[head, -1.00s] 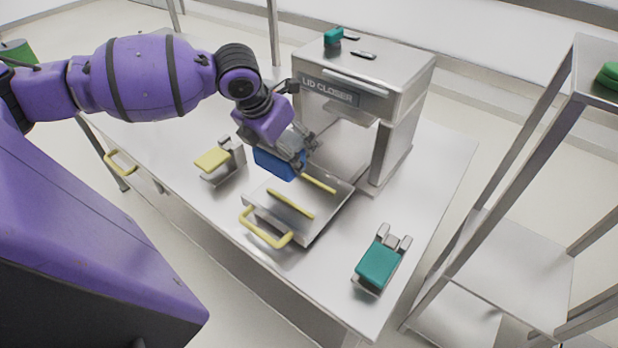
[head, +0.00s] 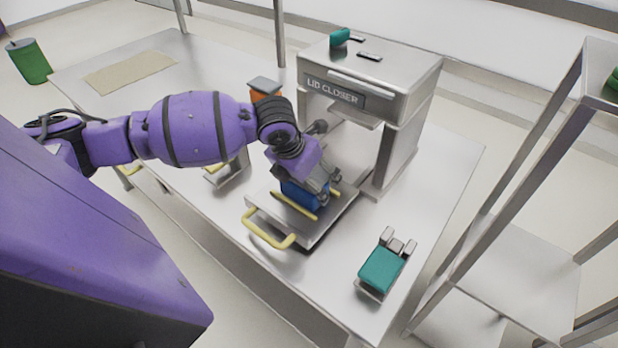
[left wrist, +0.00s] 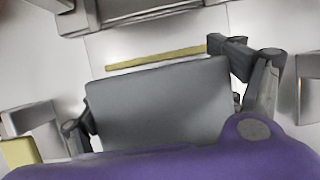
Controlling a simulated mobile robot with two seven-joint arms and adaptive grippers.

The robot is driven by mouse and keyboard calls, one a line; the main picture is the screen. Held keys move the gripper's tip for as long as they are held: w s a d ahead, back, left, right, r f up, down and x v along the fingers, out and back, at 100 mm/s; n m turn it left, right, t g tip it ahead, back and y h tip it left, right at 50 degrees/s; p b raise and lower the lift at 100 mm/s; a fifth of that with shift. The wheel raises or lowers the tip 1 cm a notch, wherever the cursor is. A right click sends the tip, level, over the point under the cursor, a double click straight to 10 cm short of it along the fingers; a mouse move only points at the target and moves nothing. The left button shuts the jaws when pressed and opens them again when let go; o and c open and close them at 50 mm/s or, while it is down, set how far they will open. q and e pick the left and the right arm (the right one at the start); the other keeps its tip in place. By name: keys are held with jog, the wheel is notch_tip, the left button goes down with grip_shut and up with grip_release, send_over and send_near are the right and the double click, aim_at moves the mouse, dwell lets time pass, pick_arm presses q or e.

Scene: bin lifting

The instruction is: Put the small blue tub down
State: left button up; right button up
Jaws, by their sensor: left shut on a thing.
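The small blue tub (head: 305,196) is at the metal tray (head: 312,238) of the lid closer, between the tray's yellow rails. I cannot tell whether its base touches the tray. My left gripper (head: 324,188) is shut on the tub from above and hides part of it. In the left wrist view a grey, flat top surface of the held tub (left wrist: 160,105) fills the middle, with the fingers at its two sides and a yellow rail (left wrist: 155,59) beyond. My right gripper is not in view.
The lid closer (head: 375,85) stands just behind the tray. A yellow handle (head: 268,236) sticks out in front. A teal-topped device (head: 381,268) is at the right front of the table. A shelf rack is at right.

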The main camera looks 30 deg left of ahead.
pick_arm(q)
jog(key=o, duration=1.3)
jog(key=p+v, duration=0.1)
jog(key=v, duration=1.1)
